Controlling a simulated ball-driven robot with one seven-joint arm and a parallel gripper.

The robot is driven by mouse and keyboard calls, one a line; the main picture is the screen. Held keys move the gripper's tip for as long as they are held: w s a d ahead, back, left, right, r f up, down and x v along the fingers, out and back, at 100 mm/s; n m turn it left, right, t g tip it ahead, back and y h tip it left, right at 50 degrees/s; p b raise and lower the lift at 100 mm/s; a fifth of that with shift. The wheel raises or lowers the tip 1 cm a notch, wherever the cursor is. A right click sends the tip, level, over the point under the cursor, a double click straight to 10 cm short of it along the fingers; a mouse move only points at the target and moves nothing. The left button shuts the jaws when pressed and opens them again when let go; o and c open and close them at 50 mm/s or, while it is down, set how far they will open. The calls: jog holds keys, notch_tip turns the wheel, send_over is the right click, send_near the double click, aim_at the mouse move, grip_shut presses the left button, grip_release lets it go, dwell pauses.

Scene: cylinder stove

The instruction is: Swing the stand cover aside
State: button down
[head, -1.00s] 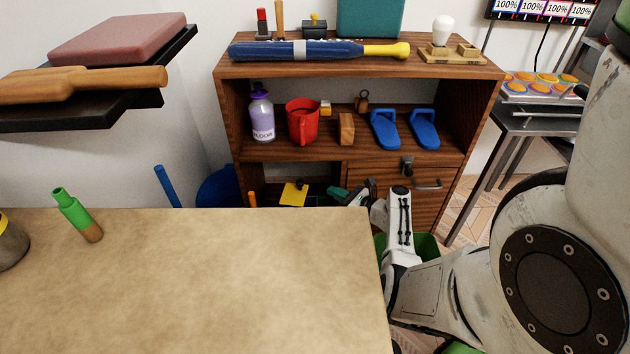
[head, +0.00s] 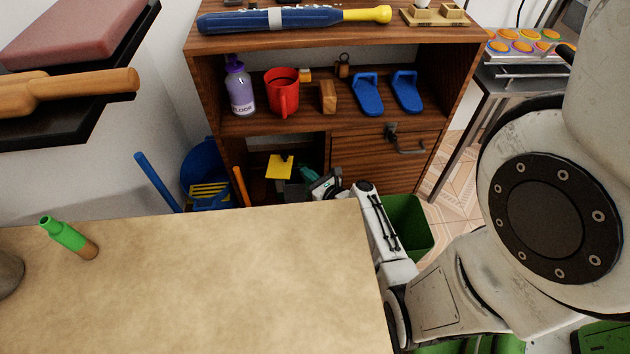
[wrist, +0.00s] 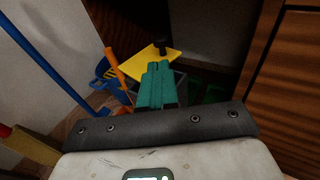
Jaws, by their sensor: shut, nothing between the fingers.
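The likely stand cover is a flat yellow plate (head: 277,168) with a black knob, in the dim lower left compartment of the wooden cabinet. It also shows in the wrist view (wrist: 138,74), over a grey box-like base that is partly hidden. My gripper (wrist: 158,66) has teal fingers, shut together and empty. In the wrist view the fingertips overlap the plate's near right part, below the knob (wrist: 160,46). In the head view my gripper (head: 303,170) is just right of the plate. I cannot tell whether the fingers touch it.
A wooden drawer front (head: 380,158) with a handle borders the compartment on the right. An orange handle (wrist: 117,68) and a blue bin (head: 203,170) stand on the left. The beige tabletop (head: 200,270) is in front, and a green bin (head: 408,225) is beside my arm.

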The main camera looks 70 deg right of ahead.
aim_at(287, 157)
jog(key=b+x, duration=0.2)
jog(key=x, duration=0.6)
jog(key=shift+d+y, duration=0.15)
jog(key=shift+y, duration=0.15)
